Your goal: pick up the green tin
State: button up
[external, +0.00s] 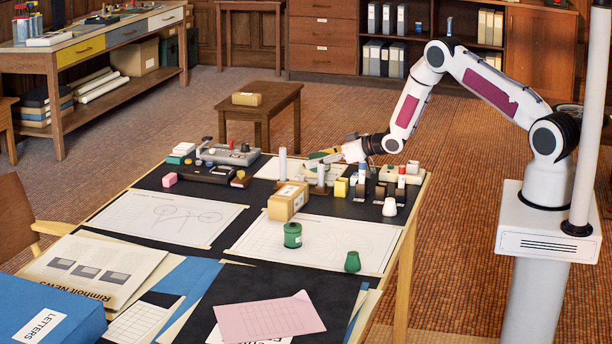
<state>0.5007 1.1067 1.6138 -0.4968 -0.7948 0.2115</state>
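A green tin (292,235), a short cylinder, stands upright on the drafting sheet near the middle of the table, in front of a tan box. A second, smaller green object (352,262) with a narrow top stands nearer the table's right edge; I cannot tell exactly what it is. My gripper (322,158) is low over the far part of the table, among small items, well behind the green tin and apart from it. Its fingers are small and blend with the clutter, so whether they are open or shut does not show.
The tan box (287,201) stands just behind the tin. Blocks, posts and a white cone-like piece (389,207) crowd the far right of the table. A grey device (228,154) is at the far left. The drawing sheet (310,250) around the tin is mostly clear.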

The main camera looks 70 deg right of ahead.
aim_at(319, 156)
jog(key=c, duration=1)
jog(key=shift+r, duration=0.2)
jog(key=shift+c, duration=0.2)
jog(key=shift+r, duration=4.85)
